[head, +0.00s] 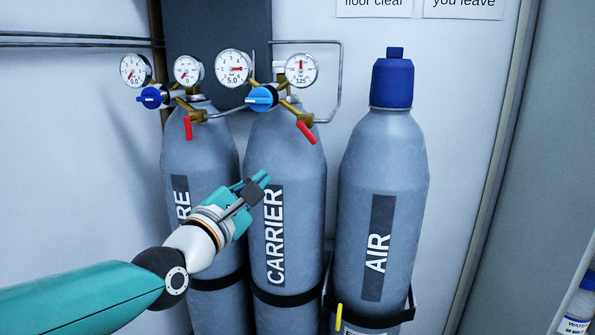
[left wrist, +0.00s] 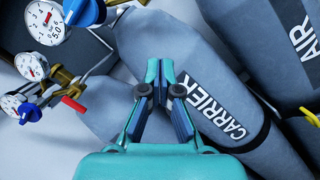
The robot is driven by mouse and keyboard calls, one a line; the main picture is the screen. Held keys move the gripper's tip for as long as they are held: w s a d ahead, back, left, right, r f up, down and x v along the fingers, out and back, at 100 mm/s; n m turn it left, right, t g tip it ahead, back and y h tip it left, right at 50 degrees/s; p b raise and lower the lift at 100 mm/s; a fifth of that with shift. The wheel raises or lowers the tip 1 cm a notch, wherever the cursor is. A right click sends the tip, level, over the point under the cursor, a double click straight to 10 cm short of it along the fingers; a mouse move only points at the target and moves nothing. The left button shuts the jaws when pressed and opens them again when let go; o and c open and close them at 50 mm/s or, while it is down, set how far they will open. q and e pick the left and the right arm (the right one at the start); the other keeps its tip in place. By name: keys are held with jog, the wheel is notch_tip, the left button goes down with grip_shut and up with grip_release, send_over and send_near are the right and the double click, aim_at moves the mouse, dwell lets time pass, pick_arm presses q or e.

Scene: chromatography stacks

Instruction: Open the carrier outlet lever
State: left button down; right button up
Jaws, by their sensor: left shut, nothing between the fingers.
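The carrier cylinder (head: 290,150) is the grey middle bottle, with a CARRIER label; it also shows in the left wrist view (left wrist: 185,62). Its outlet lever (head: 306,132) is red and slants down to the right from a brass valve in the head view. In the left wrist view I cannot make out this lever clearly. My left gripper (head: 263,178) is shut and empty in front of the carrier cylinder, below and left of the lever and apart from it. Its closed fingertips show in the left wrist view (left wrist: 160,68). My right gripper is not in view.
A similar red lever (head: 188,127) hangs at the left cylinder (head: 200,155). Blue knobs (head: 262,98) (head: 149,97) and dial gauges (head: 234,67) crowd above. The capped AIR cylinder (head: 383,175) stands right. Thin pipes (head: 341,80) run along the wall.

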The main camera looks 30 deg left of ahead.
aim_at(307, 132)
pick_arm(q)
jog(key=shift+s+d+f, duration=0.1)
jog(key=shift+s, duration=0.05)
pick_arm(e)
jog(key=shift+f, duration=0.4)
pick_arm(q)
jog(key=w+d+r+p, duration=0.1)
jog(key=w+r+p, duration=0.1)
jog(key=w, duration=0.3)
jog(key=w+d+r+p, duration=0.1)
jog(key=w+r+p, duration=0.1)
jog(key=w+p, duration=0.2)
jog(key=shift+w+d, duration=0.25)
jog(key=shift+w, duration=0.55)
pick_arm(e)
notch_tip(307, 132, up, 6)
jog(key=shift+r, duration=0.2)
